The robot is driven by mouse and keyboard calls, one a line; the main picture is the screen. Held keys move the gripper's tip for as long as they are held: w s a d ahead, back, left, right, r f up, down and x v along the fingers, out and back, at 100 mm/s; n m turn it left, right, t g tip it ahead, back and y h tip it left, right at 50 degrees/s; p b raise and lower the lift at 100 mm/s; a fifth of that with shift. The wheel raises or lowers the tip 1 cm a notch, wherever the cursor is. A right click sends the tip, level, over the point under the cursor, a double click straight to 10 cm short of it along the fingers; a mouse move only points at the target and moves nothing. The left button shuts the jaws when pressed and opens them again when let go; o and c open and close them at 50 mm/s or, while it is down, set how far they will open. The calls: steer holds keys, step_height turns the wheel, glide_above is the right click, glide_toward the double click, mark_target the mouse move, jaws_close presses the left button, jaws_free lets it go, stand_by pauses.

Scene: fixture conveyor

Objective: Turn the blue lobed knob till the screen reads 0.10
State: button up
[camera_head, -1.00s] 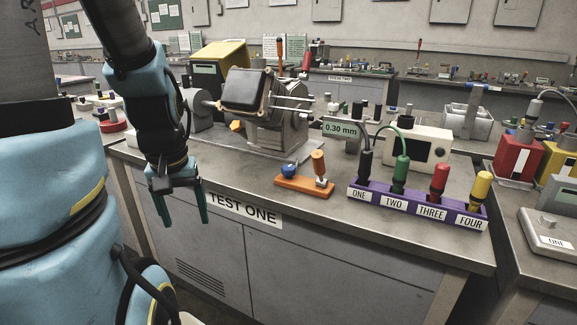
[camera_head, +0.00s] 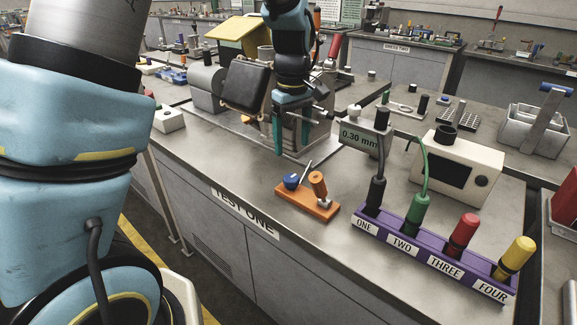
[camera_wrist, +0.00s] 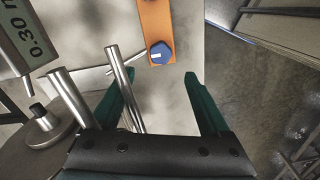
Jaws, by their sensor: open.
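The blue lobed knob (camera_head: 291,181) sits at the left end of an orange base (camera_head: 319,211) on the bench. In the wrist view the knob (camera_wrist: 161,53) shows a small white mark and lies just beyond my fingertips, roughly between them. The screen (camera_head: 358,138) reads 0.30 mm; part of it also shows in the wrist view (camera_wrist: 28,37). My gripper (camera_head: 292,146) is open and empty, pointing down, above and behind the knob and apart from it. In the wrist view my gripper's (camera_wrist: 160,76) two teal fingers are spread.
An orange handle (camera_head: 318,184) and a thin metal rod stand beside the knob. A grey machine with metal rods is close behind my gripper. A purple rack (camera_head: 430,250) with coloured plugs stands right, a cream box (camera_head: 458,168) behind it. The bench front is clear.

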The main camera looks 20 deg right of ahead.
mark_target(291, 177)
step_height(291, 177, down, 10)
steer(key=shift+p, duration=1.05)
steer(key=shift+c, duration=0.3)
jaws_close()
steer(key=shift+m, duration=0.3)
steer(key=m+b, duration=0.1)
steer(key=m, duration=0.4)
steer(key=shift+a, duration=0.1)
steer(key=m+b, duration=0.1)
steer(key=m, duration=0.5)
steer(key=shift+r, duration=0.1)
